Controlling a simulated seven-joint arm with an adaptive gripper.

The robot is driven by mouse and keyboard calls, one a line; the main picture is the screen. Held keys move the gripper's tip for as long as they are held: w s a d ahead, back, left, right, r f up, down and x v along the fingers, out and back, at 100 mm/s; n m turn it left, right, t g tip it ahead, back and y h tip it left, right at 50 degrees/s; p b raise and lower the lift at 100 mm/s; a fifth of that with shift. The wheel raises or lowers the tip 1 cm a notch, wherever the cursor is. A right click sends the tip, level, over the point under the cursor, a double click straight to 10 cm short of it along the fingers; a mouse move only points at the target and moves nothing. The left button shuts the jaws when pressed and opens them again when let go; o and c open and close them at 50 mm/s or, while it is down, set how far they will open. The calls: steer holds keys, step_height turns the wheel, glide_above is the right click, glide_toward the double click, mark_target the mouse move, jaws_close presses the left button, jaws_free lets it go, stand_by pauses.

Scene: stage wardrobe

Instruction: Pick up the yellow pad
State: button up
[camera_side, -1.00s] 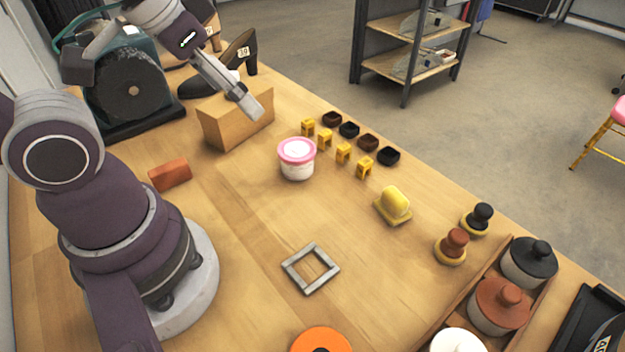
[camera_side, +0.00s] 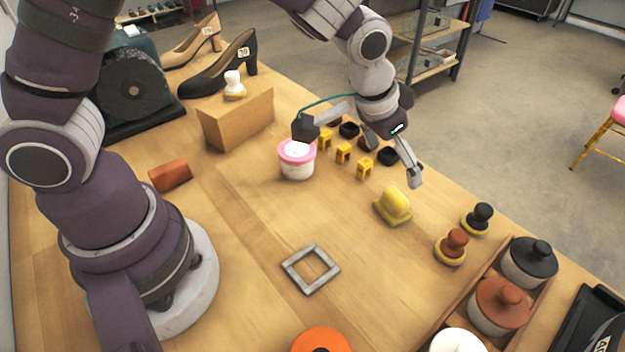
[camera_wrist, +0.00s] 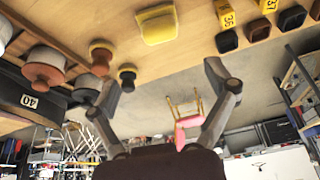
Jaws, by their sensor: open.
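The yellow pad (camera_side: 392,206) lies on the wooden table, right of centre in the side view, with a raised rounded grip on a flat base. In the wrist view the yellow pad (camera_wrist: 157,24) shows at the top, a little left of centre. My gripper (camera_side: 413,180) is in the air near the pad, toward the table's far edge. In the wrist view my gripper (camera_wrist: 165,75) has its two fingers wide apart with nothing between them. The pad is not between the fingers.
Small yellow numbered blocks (camera_side: 343,153) and dark pieces stand behind the pad. A pink-lidded tub (camera_side: 296,160) stands to the left. Two knobbed round pads, brown (camera_side: 456,243) and black (camera_side: 481,217), stand to the right. A grey square frame (camera_side: 311,268) lies on clear table in front.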

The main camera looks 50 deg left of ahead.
mark_target(396, 194)
steer(key=x, duration=0.9)
steer(key=shift+s+a+f, duration=0.15)
steer(key=shift+f, duration=0.35)
steer(key=c, duration=1.2)
steer(key=shift+r, duration=0.15)
